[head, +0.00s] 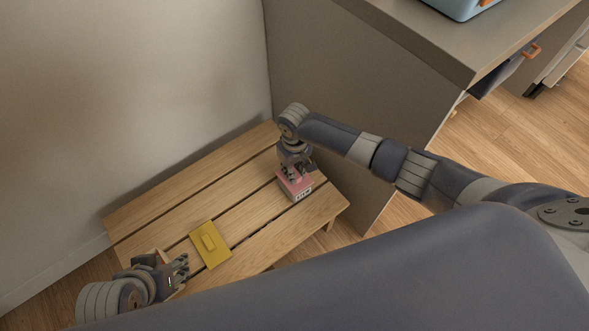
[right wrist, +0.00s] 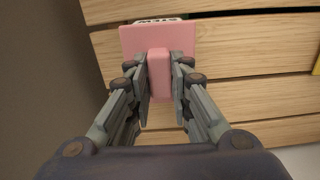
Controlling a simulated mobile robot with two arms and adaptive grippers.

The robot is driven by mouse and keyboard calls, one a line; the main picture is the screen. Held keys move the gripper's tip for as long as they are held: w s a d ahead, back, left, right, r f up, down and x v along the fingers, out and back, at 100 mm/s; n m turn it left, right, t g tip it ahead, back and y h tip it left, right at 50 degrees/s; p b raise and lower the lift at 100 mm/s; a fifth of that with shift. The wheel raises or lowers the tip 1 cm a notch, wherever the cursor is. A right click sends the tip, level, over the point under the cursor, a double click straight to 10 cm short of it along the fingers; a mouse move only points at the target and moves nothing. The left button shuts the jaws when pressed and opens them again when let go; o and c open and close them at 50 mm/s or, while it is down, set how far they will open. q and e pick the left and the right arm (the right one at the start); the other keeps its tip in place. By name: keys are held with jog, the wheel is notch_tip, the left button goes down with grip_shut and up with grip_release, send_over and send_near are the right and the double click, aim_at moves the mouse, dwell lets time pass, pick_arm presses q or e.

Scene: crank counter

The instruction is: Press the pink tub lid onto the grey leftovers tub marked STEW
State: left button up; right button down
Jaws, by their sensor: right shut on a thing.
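The pink tub lid (head: 296,183) has a raised bar handle, and my right gripper (head: 291,171) is shut on that bar. In the right wrist view the bar of the lid (right wrist: 159,72) is between both fingers of the right gripper (right wrist: 160,85). The grey leftovers tub marked STEW (head: 302,195) is right under the lid on the slatted table; only its labelled side shows. The lid looks roughly lined up with the tub, but I cannot tell whether it is fully seated. My left gripper (head: 180,268) is low at the table's left end; its opening is unclear.
A yellow lid (head: 210,244) with a bar handle lies on the slatted wooden table (head: 180,215). A pale object (head: 148,254) is partly hidden behind my left gripper. A wall stands behind, and a grey counter (head: 400,60) rises at the right.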

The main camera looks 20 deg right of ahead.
pick_arm(q)
jog(key=shift+w, duration=0.1)
jog(key=shift+w+d+r, duration=0.1)
jog(key=shift+w, duration=0.2)
pick_arm(e)
jog(key=shift+f, duration=0.15)
jog(key=c, duration=1.4)
grip_release()
jog(key=shift+o, duration=0.2)
